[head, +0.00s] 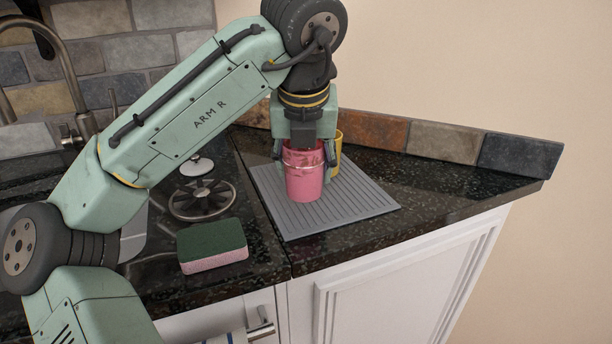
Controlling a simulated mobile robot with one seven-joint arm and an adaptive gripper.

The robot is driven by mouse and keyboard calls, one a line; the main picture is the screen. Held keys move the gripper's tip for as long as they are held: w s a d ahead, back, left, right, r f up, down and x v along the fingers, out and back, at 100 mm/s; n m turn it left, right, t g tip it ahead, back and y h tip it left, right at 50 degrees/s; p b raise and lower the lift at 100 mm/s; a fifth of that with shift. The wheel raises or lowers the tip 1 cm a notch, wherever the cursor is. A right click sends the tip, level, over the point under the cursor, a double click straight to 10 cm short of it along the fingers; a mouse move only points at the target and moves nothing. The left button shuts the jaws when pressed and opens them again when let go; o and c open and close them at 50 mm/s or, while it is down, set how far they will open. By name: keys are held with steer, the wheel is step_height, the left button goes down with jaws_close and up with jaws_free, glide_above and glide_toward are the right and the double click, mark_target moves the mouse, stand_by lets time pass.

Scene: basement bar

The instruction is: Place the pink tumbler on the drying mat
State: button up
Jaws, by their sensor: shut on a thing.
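The pink tumbler (305,182) is upright over the grey ribbed drying mat (352,209), in the middle of the head view. My gripper (305,160) points down from above, with its fingers shut on the sides of the tumbler near its rim. The tumbler's base appears at or just above the mat; I cannot tell if it touches. A yellow cup (339,146) stands right behind the tumbler and is mostly hidden by it and my gripper.
A green and pink sponge (212,247) lies on the dark counter at the front left. A dark spoked metal piece (203,201) is behind it. A tap (62,60) stands at the back left. A low tile backsplash (443,142) runs behind the mat. The counter right of the mat is clear.

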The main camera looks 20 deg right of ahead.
mark_target(306, 180)
steer(key=shift+w+d, duration=0.3)
steer(key=shift+w, duration=0.05)
steer(key=shift+w+f, duration=0.1)
steer(key=shift+f, duration=1.7)
steer(key=shift+f, duration=0.15)
steer(key=o, duration=1.3)
steer(key=p+v, duration=0.1)
steer(key=v, duration=1.1)
steer(key=shift+w, duration=0.1)
